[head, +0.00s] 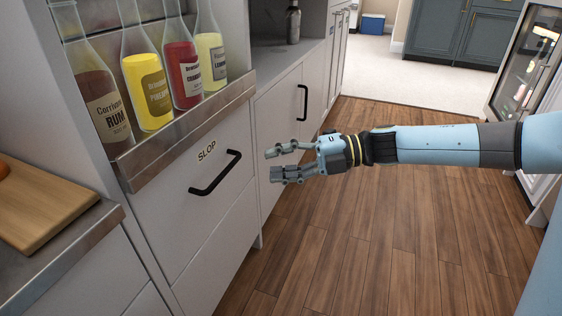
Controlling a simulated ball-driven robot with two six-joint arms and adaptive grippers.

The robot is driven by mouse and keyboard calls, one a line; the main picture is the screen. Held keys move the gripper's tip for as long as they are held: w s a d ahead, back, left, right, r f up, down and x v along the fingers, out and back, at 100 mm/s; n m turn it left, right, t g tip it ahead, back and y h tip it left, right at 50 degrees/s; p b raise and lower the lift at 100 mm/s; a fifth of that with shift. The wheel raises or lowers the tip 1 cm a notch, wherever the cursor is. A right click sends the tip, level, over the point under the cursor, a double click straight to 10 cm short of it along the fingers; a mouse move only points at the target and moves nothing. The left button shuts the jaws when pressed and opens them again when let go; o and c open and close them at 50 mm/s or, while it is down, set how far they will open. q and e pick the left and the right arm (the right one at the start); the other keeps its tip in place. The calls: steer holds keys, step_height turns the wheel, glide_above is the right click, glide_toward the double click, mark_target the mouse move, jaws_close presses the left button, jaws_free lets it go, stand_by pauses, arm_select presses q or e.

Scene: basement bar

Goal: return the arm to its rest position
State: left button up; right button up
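My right gripper (285,163) is in the head view, at the end of a light blue arm that comes in from the right. Its two fingers are spread apart with nothing between them. It is in the air in front of the white cabinets, to the right of the black handle (214,173) of the drawer marked SLOP (207,151). The fingers look apart from the handle. That drawer appears shut. My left gripper is not in view.
A metal-edged rack (190,128) holds bottles of rum (101,108), pineapple (148,90), cranberry (183,72) and lemon (211,62). A cutting board (40,205) lies on the left counter. A glass-door fridge (524,62) stands at right. The wooden floor (370,240) is clear.

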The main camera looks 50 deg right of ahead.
steer(key=shift+s+d, duration=0.1)
stand_by(0.5)
